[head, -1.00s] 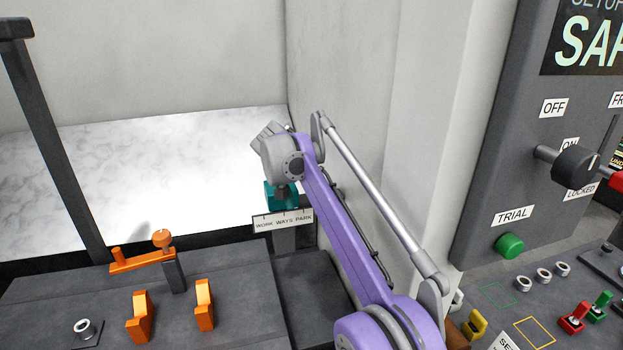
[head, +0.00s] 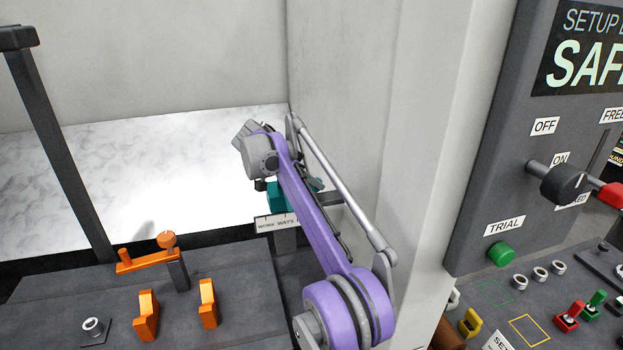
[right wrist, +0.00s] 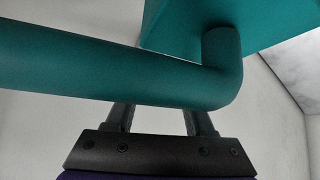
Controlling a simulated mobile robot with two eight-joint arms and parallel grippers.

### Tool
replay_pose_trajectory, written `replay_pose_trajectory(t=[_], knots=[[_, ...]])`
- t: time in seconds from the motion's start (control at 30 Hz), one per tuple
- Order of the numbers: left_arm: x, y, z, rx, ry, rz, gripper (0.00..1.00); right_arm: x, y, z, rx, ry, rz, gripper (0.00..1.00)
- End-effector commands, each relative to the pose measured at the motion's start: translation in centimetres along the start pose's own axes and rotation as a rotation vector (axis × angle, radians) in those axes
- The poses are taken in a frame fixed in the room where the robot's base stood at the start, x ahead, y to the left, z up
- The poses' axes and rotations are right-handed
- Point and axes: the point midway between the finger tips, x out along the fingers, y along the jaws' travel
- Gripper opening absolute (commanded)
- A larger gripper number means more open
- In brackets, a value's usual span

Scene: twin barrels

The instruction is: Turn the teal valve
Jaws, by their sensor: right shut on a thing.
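The teal valve (head: 276,198) stands above the WORK WAYS PARK label plate, at the near right corner of the white marble surface. My purple arm and grey wrist cover part of it. A bit of teal also shows to the right of the arm. My right gripper (head: 261,184) is at the valve, its fingers mostly hidden by the wrist in the head view. In the right wrist view, the valve's thick teal bar (right wrist: 110,72) runs across in front of the fingers and bends up at its right end to a teal block. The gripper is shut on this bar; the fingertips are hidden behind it.
The label plate (head: 272,223) sits just below the valve. An orange lever (head: 147,262) and two orange upright pieces stand on the grey console at left. A pale wall rises close behind the arm. A dark panel (head: 505,185) with a black-and-red rotary handle is at right.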

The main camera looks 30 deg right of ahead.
Motion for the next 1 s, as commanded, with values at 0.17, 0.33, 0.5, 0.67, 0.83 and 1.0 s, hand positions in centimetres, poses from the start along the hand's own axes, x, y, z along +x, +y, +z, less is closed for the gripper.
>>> replay_pose_trajectory(t=[0.17, 0.33, 0.5, 0.67, 0.83, 1.0], knots=[[0.01, 0.0, 0.02, 0.0, 0.0, 0.0, 0.39, 0.02, -0.08, -0.05, 0.041, 0.002, 0.042, 0.0], [0.01, 0.0, 0.02, 0.0, 0.0, 0.0, 0.39, 0.02, -0.05, -0.04, 0.058, 0.002, 0.06, 0.0], [0.01, 0.0, 0.02, 0.0, 0.0, 0.0, 0.39, 0.02, -0.04, -0.04, 0.06, 0.001, 0.062, 0.0], [0.01, 0.0, 0.03, 0.0, 0.0, 0.0, 0.39, 0.03, -0.04, -0.04, 0.06, 0.001, 0.061, 0.0], [0.01, 0.0, 0.02, 0.0, 0.0, 0.0, 0.39, 0.03, -0.04, -0.04, 0.059, 0.001, 0.061, 0.79], [0.01, 0.0, 0.03, 0.0, 0.0, 0.0, 0.39, 0.03, -0.04, -0.03, 0.059, 0.001, 0.061, 0.84]])
